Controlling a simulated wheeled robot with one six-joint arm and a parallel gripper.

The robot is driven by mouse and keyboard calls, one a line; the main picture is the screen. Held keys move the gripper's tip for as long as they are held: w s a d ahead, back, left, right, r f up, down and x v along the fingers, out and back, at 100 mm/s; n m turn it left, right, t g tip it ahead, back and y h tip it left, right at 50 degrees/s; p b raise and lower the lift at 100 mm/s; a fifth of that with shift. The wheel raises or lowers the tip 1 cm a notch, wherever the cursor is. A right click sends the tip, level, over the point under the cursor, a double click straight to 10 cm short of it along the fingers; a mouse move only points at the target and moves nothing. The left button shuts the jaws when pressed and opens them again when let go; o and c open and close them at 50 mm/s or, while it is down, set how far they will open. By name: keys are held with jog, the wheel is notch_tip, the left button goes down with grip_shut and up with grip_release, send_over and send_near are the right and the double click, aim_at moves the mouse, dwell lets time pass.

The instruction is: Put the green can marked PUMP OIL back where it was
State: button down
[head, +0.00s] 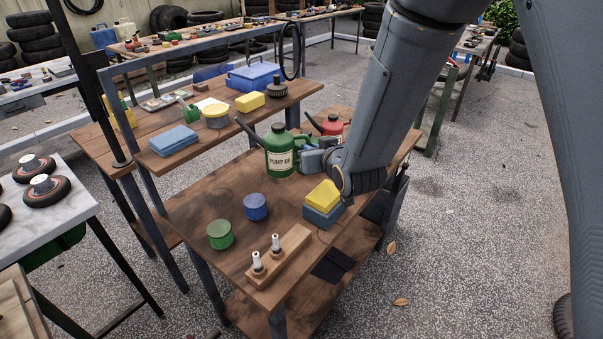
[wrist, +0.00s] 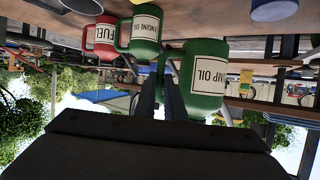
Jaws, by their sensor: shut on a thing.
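The green can marked PUMP OIL (head: 279,158) is upright at the middle of the brown cart top, its spout pointing left. My gripper (head: 313,158) is at its right side, shut on its handle. In the wrist view, which is upside down, the PUMP OIL can (wrist: 208,82) is close in front, with my gripper's fingers (wrist: 160,95) at its handle. I cannot tell whether its base touches the cart top. A similar green can marked ENGINE OIL (wrist: 145,35) and a red FUEL can (wrist: 101,37) stand beyond it. The red can (head: 331,126) also shows in the head view, partly hidden.
A yellow block on a blue-grey one (head: 322,202), a blue tin (head: 256,207), a green tin (head: 220,235) and a wooden holder with two spark plugs (head: 279,256) stand nearer. The raised back shelf (head: 225,138) holds several items. Bare wood lies left of the can.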

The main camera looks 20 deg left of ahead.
notch_tip(320, 180, down, 9)
jog(key=shift+r+p, duration=0.1)
jog(key=shift+p, duration=0.65)
jog(key=shift+w+a+p, duration=0.4)
jog(key=shift+w+a, duration=0.15)
jog(key=shift+w, duration=0.15)
jog(key=shift+w+a+p, duration=0.4)
jog(key=shift+w+a, duration=0.1)
jog(key=shift+w, duration=0.2)
jog(key=shift+w+a, duration=0.15)
jog(key=shift+w, duration=0.1)
jog(key=shift+f+p, duration=0.45)
jog(key=shift+f, duration=0.15)
jog(key=shift+f, duration=0.2)
jog(key=c, duration=1.8)
grip_release()
jog(key=shift+c, duration=0.2)
